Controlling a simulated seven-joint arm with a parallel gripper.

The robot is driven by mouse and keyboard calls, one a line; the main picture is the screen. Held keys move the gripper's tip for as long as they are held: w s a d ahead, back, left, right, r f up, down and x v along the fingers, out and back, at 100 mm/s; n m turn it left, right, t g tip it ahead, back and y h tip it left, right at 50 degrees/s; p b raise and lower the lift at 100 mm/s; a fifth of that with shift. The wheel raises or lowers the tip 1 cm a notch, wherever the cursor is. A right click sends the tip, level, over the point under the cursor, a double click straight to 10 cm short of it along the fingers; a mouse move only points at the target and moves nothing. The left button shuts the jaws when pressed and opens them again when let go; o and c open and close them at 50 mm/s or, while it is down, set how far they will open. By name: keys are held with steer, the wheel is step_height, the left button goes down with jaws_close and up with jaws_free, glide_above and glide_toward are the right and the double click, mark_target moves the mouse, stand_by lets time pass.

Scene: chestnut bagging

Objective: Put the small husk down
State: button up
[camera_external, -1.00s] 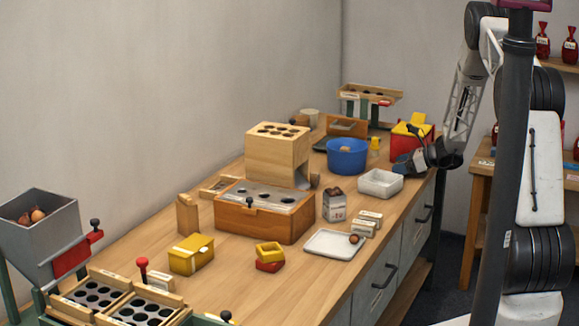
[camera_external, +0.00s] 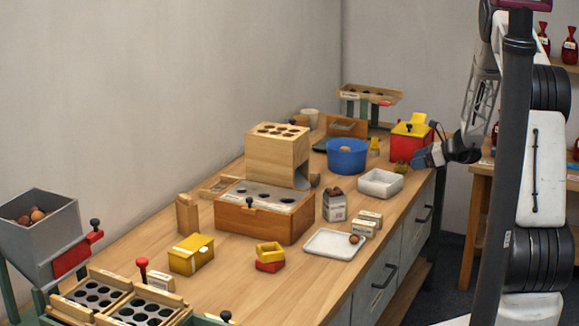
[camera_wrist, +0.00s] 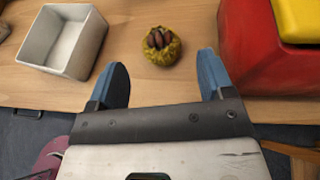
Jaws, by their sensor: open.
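The small husk (camera_wrist: 161,46) is a yellow-green, bumpy ball with brown nuts showing in its open top. It rests on the wooden table, and in the external view it is a small yellowish lump (camera_external: 401,168) near the table's right edge. My gripper (camera_wrist: 163,70) is open and empty, with its two blue fingers spread wide. The husk lies beyond the fingertips, roughly centred between them and apart from both. In the external view my gripper (camera_external: 425,157) is just right of the husk.
A white square dish (camera_wrist: 62,42) is left of the husk. A red box (camera_wrist: 262,65) with a yellow lid (camera_wrist: 300,18) is on the right. A blue tub (camera_external: 347,157) stands further left. Bare wood surrounds the husk, with the table edge close to my gripper.

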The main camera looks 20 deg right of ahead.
steer(key=shift+v, duration=2.7)
steer(key=shift+r, duration=0.1)
steer(key=s+a+r+n+g+h, duration=0.25)
steer(key=s+a+r+n, duration=0.35)
steer(key=s+a+r, duration=0.55)
steer(key=s+a+r+n+g+h, duration=0.1)
steer(key=s+a+r+n+g, duration=0.3)
steer(key=s+a+r+n, duration=0.7)
steer(key=s+a+r+n+h, duration=0.1)
steer(key=s+a+r+h, duration=0.1)
steer(key=s+r, duration=0.45)
steer(key=s+a+r+n+h, duration=0.15)
steer(key=s+r, duration=0.25)
steer(key=s, duration=0.5)
steer(key=s+n+h, duration=0.4)
steer(key=s+n, duration=0.2)
steer(key=s, duration=1.2)
steer(key=shift+s+a+r+t, duration=0.3)
steer(key=shift+r+t, duration=0.05)
steer(key=shift+r, duration=0.1)
